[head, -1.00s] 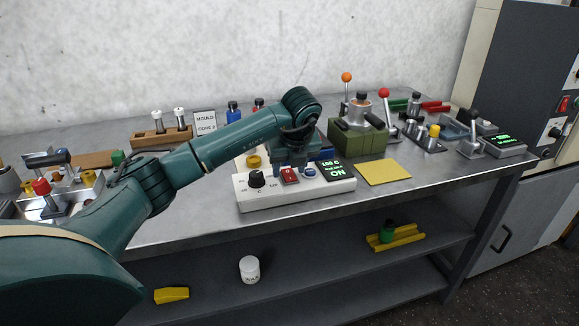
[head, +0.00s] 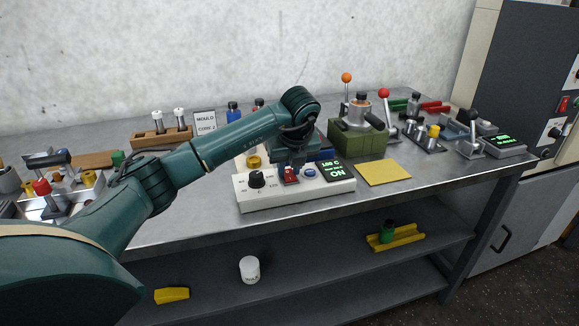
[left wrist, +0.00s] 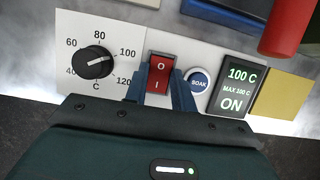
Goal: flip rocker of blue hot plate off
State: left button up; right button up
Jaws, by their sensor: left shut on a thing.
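The hot plate has a white front panel (head: 262,203) on the bench's front edge, and my left arm hides much of what lies behind it. The red rocker (head: 290,180), marked O and I, shows in the left wrist view (left wrist: 160,75) between a black dial (left wrist: 95,62) and a round blue SOAK button (left wrist: 199,83). The display (left wrist: 235,88) reads 100 C, MAX 100 C and ON. My left gripper (head: 291,169) points down at the panel, its blue fingers shut on the rocker's two sides. My right gripper is not in view.
A yellow mat (head: 383,172) lies right of the panel, with a green block-like device (head: 357,138) behind it. A wooden rack (head: 162,138) with white-topped pieces stands back left. A white jar (head: 249,269) is on the lower shelf.

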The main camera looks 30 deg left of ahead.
aim_at(290, 177)
pick_arm(q)
jog(key=shift+w+a+r+g+h+p, duration=0.15)
jog(key=shift+a+r+g+h+p, duration=0.1)
jog(key=shift+g+h+p, duration=0.4)
jog(key=shift+w+f+g+h+p, duration=0.15)
jog(key=shift+g+h+p, duration=0.1)
jog(key=shift+h+p, duration=0.3)
jog(key=o, duration=0.8)
jog(key=shift+a+f, duration=0.1)
jog(key=shift+o, duration=0.9)
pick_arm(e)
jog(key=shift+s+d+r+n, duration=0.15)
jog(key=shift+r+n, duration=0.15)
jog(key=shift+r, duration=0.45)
pick_arm(q)
notch_tip(290, 177, up, 13)
jog(key=d, duration=0.1)
jog(key=shift+s, duration=0.45)
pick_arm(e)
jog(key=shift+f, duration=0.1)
